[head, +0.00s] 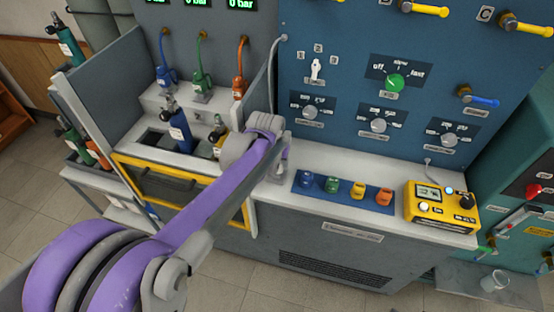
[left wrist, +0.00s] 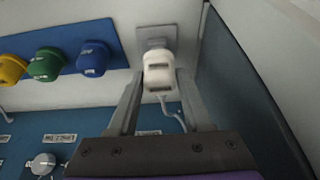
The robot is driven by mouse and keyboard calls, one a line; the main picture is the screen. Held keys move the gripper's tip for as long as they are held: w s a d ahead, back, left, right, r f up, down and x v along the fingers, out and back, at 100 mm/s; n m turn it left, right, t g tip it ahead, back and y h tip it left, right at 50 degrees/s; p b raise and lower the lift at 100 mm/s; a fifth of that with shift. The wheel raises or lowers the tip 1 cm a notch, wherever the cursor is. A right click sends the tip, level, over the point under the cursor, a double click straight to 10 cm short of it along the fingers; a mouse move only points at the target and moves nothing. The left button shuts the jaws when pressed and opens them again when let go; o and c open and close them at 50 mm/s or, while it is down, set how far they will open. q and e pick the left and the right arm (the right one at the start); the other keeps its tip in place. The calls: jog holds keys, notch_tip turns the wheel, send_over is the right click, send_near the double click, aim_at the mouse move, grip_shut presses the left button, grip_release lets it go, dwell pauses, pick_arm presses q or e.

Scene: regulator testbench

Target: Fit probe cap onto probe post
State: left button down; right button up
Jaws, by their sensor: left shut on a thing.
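In the left wrist view my left gripper (left wrist: 158,98) is shut on a white block-like piece with dark slots, which looks like the probe cap (left wrist: 158,72). A thin pale cable trails from it. Straight behind the cap is a small grey square plate (left wrist: 151,33) on the bench; it may be the base of the probe post. The post itself is hidden, and I cannot tell whether the cap touches it. In the head view my left gripper (head: 279,167) points down at the bench, left of the colored row, and my wrist mostly hides the cap. My right gripper is not in view.
A blue strip (head: 297,187) with several colored pieces lies close to the right of my gripper. A yellow meter box (head: 440,206) stands farther right. A grey side wall (head: 258,92) rises close to my wrist. A blue cylinder (head: 179,133) stands to the left.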

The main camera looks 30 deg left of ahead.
pick_arm(q)
jog(key=shift+f+b, duration=0.45)
jog(key=shift+f, duration=0.3)
jog(key=shift+c, duration=1.2)
grip_release()
jog(key=p+v, duration=0.1)
jog(key=v, duration=1)
jog(key=shift+s+d+p, duration=0.1)
jog(key=shift+s+p, duration=0.05)
jog(key=shift+p, duration=0.15)
